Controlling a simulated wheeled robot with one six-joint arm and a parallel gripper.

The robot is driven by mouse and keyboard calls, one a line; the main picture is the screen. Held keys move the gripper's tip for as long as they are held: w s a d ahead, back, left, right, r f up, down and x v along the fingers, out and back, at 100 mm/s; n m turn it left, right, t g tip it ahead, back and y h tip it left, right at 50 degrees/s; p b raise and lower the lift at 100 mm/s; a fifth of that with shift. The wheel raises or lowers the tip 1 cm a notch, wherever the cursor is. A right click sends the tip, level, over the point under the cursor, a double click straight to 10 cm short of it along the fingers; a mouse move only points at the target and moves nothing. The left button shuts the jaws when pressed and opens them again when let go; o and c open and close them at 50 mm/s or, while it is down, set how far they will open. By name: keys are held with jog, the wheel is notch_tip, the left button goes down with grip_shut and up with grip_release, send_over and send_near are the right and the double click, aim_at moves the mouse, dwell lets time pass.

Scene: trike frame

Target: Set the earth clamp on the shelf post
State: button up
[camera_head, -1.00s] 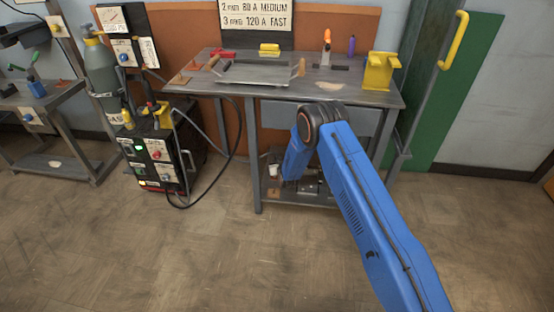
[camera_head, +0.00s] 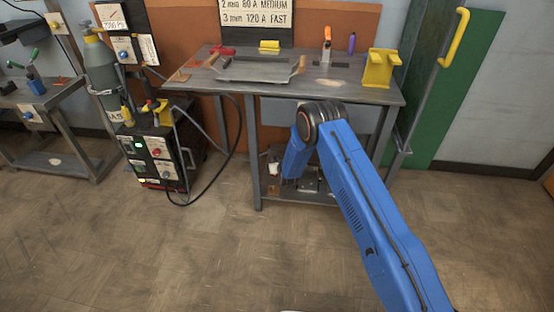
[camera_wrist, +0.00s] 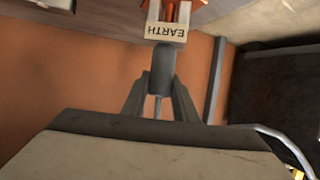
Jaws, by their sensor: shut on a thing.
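In the wrist view my gripper (camera_wrist: 160,92) is shut on a dark grey rounded piece, which I take for the earth clamp (camera_wrist: 162,66). Just past this piece is a pale label (camera_wrist: 166,32) that reads EARTH, upside down in this view, with orange prongs behind it. I cannot tell whether label and prongs belong to the clamp or to something beyond it. In the head view my blue arm hides my gripper and the clamp. The bench's lower shelf (camera_head: 290,197) shows partly beside the arm. I cannot pick out the shelf post for certain.
The bench (camera_head: 384,96) carries a tray (camera_head: 255,70) and a yellow stand (camera_head: 380,68). A welding machine (camera_head: 158,156) with a looping black cable stands left of it. A green panel (camera_head: 470,80) is at the right. The floor in front is clear.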

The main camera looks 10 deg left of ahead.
jog(key=o, duration=1.1)
jog(key=shift+f, duration=0.1)
